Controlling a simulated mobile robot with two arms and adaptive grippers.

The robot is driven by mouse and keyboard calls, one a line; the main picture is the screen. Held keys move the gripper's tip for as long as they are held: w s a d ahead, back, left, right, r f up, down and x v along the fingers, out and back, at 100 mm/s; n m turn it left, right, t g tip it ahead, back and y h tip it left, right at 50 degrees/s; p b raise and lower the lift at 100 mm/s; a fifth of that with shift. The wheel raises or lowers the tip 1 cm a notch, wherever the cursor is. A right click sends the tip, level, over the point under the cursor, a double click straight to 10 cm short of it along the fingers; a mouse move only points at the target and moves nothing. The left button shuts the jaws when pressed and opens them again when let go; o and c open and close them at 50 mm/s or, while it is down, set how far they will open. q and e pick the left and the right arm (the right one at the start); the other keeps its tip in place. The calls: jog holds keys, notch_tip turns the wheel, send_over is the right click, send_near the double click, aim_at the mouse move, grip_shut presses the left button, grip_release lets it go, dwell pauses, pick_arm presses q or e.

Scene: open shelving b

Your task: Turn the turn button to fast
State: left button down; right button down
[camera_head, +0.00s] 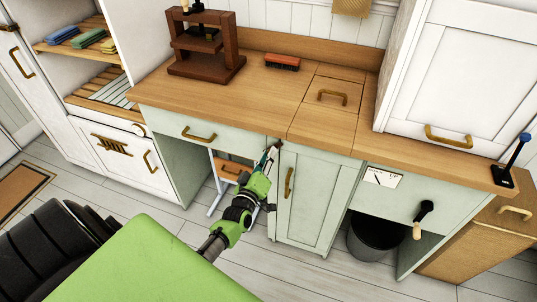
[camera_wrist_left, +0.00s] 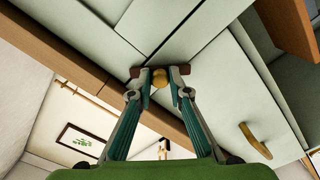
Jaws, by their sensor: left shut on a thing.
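The turn button (camera_wrist_left: 159,78) shows in the left wrist view as a small rounded brass-coloured piece on the pale green cabinet front. My left gripper (camera_wrist_left: 160,73) is shut on it, with one dark fingertip on each side. In the head view my left gripper (camera_head: 275,147) reaches up to the cabinet front just below the counter edge, at the top left corner of the pale green cupboard door (camera_head: 316,195). There the gripper hides the button. Which way the button points cannot be told. My right gripper is not in view.
The wooden counter (camera_head: 230,95) overhangs just above the gripper. A drawer with a brass handle (camera_head: 200,135) is to the left. The door's brass handle (camera_head: 289,182) is close to the right. A crank (camera_head: 423,218) and a dark bin (camera_head: 376,238) are further right.

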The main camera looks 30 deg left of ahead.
pick_arm(q)
jog(key=m+p, duration=0.1)
jog(key=m, duration=0.8)
jog(key=shift+f, duration=0.1)
jog(key=shift+m, duration=0.3)
dwell(0.4)
jog(key=c, duration=1.9)
grip_release()
jog(key=shift+s, duration=0.1)
jog(key=v, duration=1.2)
